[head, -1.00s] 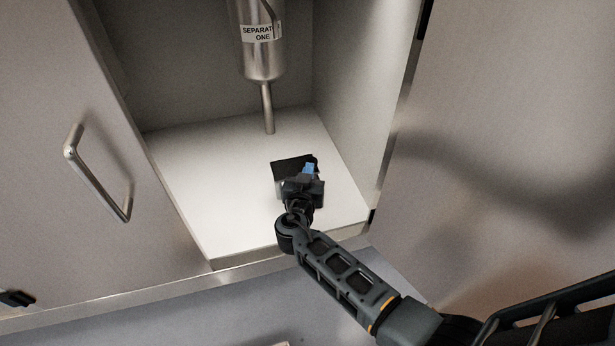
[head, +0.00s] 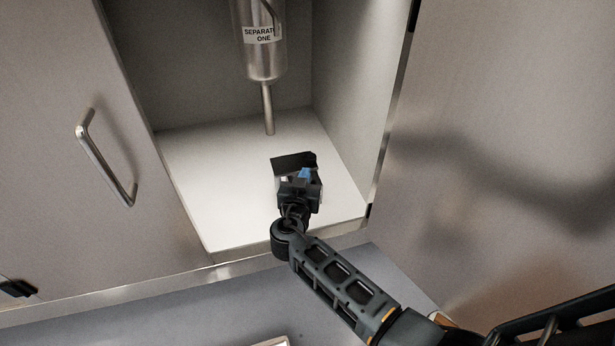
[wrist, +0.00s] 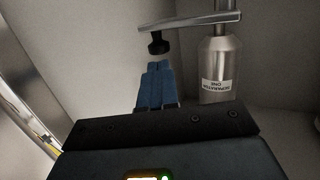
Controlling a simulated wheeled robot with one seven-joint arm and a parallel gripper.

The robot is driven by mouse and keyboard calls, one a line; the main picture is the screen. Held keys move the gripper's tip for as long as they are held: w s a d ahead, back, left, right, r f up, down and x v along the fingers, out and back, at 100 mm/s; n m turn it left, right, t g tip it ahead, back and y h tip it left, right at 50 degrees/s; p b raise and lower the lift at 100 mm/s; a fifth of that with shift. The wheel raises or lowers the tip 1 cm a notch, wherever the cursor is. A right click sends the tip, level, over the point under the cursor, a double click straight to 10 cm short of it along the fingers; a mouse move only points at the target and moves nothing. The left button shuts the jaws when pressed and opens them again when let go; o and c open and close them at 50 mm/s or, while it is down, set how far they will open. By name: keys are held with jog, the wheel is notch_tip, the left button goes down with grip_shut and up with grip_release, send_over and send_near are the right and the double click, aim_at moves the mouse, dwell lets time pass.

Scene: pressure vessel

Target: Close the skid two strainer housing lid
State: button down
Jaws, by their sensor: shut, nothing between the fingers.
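No strainer housing or lid marked skid two can be made out. A steel vessel labelled "SEPARATOR ONE" (head: 264,58) hangs upright in the open cabinet in the head view, its top cut off. In the wrist view the same vessel (wrist: 214,65) stands right of my fingers. A flat metal bar (wrist: 190,20) with a dark knob (wrist: 158,43) under its left end lies beyond the fingertips; I cannot tell what it belongs to. My gripper (head: 305,173) is inside the cabinet above its floor. In the wrist view its blue fingers (wrist: 155,68) are shut and empty, apart from the vessel.
A thin pipe (head: 268,108) runs down from the vessel toward the white cabinet floor (head: 215,185). A cabinet door with a bar handle (head: 106,158) is at left. A large plain panel (head: 500,130) is at right. The floor left of my gripper is clear.

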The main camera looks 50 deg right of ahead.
jog(key=p+v, duration=0.1)
jog(key=v, duration=0.8)
jog(key=shift+a+p, duration=0.25)
jog(key=shift+p, duration=0.1)
jog(key=s+a+f+n+t+y, duration=0.1)
jog(key=s+a+f+n+y, duration=0.25)
jog(key=s, duration=0.35)
jog(key=s+a+f+n+y, duration=0.2)
jog(key=s+f+n+y, duration=0.15)
jog(key=s, duration=0.35)
jog(key=s+a+r+n+t+y, duration=0.1)
jog(key=s+a+r+n+y, duration=0.2)
jog(key=s, duration=0.5)
jog(key=s+a+r+n+t+y, duration=0.1)
jog(key=s+a+r+y, duration=0.1)
jog(key=s+a+r, duration=0.3)
jog(key=s+a+r+n+t+y, duration=0.15)
jog(key=s+r, duration=0.25)
jog(key=r, duration=0.4)
notch_tip(320, 180, up, 38)
jog(key=s+t+p, duration=0.2)
jog(key=p, duration=2.7)
jog(key=shift+m+p, duration=0.35)
jog(key=shift+p, duration=0.05)
